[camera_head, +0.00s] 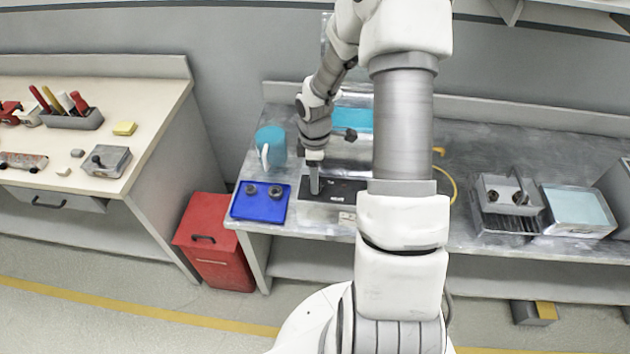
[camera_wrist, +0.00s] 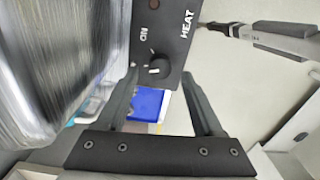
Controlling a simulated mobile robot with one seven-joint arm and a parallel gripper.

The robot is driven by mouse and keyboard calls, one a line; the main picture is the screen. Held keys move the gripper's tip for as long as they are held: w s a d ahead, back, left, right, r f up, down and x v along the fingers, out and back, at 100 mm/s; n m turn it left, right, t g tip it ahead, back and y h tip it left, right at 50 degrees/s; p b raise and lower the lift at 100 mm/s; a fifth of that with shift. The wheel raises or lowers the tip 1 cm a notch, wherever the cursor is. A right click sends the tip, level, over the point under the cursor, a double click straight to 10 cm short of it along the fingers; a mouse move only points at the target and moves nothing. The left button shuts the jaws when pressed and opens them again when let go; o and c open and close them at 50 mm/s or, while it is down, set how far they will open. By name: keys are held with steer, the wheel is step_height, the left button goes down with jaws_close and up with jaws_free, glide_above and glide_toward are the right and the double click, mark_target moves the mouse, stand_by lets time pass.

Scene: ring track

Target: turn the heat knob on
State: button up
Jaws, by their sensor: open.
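In the wrist view, the heat knob (camera_wrist: 158,67) is a small round black knob on a black panel (camera_wrist: 165,15) with white lettering reading HEAT and ON. My gripper (camera_wrist: 160,75) is open, with one dark finger on either side of the knob in the picture. I cannot tell whether either finger touches it. In the head view, my gripper (camera_head: 314,188) points down at the left part of the black panel (camera_head: 345,188) on the metal bench. The knob itself cannot be made out there.
A blue tray (camera_head: 247,207) with two dark round pieces lies left of the panel. A red bin (camera_head: 214,240) stands on the floor left of the bench. A metal box (camera_head: 508,193) sits farther right.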

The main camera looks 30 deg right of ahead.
steer(key=shift+f, duration=1.2)
jaws_close()
